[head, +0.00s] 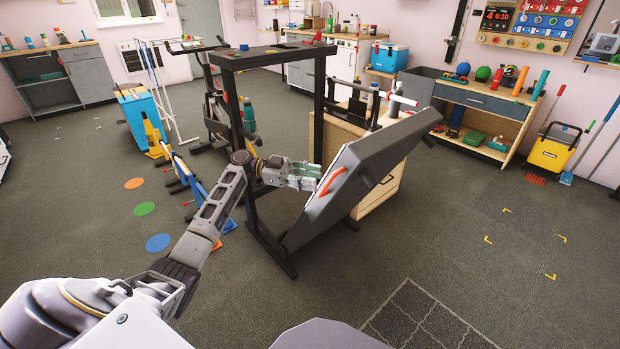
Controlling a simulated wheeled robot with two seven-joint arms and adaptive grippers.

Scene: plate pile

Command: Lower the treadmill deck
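The treadmill stands in the middle of the head view, with a dark upright frame and console (270,55). Its grey deck (345,200) is raised and tilted, its low end near the frame's foot and its high end up to the right. A red curved arrow (331,181) marks the deck's near side. My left gripper (316,177) is at the deck's left edge, beside the arrow. Its two fingers look apart; whether the tips touch the deck is not clear. My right gripper is not in view.
A wooden cabinet (378,200) stands close behind the raised deck. Blue and orange hurdles (188,180) and a blue bin (137,115) are to the left. A workbench (490,100) and a yellow bucket (553,150) are at the right. The floor at right front is clear.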

